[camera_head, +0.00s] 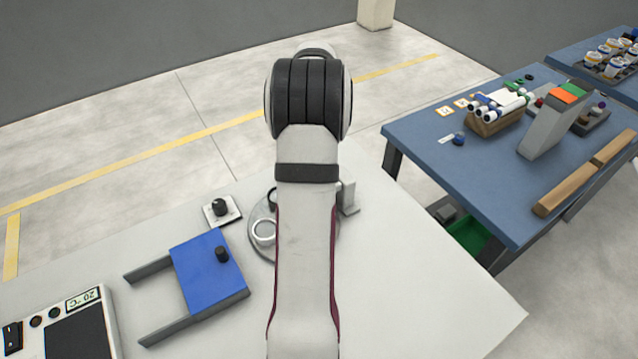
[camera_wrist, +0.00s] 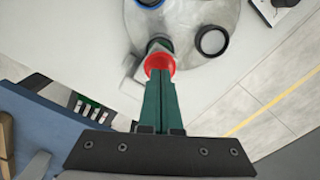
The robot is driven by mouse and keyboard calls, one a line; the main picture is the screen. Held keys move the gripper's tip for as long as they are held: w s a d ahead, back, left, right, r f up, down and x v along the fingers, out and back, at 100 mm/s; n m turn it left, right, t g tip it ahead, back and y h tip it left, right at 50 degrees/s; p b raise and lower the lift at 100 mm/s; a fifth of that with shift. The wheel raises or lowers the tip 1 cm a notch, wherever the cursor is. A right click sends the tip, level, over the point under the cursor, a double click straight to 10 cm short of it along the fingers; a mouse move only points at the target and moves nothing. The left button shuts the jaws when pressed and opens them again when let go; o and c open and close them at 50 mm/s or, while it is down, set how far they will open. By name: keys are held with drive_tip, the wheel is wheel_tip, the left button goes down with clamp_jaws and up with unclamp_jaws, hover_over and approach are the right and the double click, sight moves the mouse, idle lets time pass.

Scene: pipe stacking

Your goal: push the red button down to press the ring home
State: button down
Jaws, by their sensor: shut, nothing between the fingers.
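My gripper (camera_wrist: 160,78) is shut and empty, with its green fingers together. In the wrist view the fingertips overlap the near edge of the red button (camera_wrist: 158,61); I cannot tell whether they touch it. The button sits over a grey press stand (camera_wrist: 133,72) at the edge of a round grey plate (camera_wrist: 190,22). A dark-rimmed round piece (camera_wrist: 212,40) and a blue ring (camera_wrist: 149,3) are on the plate. In the head view my arm hides the button and gripper; part of the plate (camera_head: 257,248) and a pale ring (camera_head: 264,232) show beside it.
A blue block with a dark knob (camera_head: 205,272) and grey rails lies left of the plate. A small knob box (camera_head: 221,211) stands behind it, and a control panel (camera_head: 62,327) is at front left. The white table's right side is clear. A blue side table (camera_head: 430,150) holds other goods.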

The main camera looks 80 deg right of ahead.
drive_tip(key=shift+f, duration=1.6)
idle(0.3)
wheel_tip(320, 180, up, 7)
drive_tip(key=shift+f, duration=0.1)
idle(0.4)
idle(0.4)
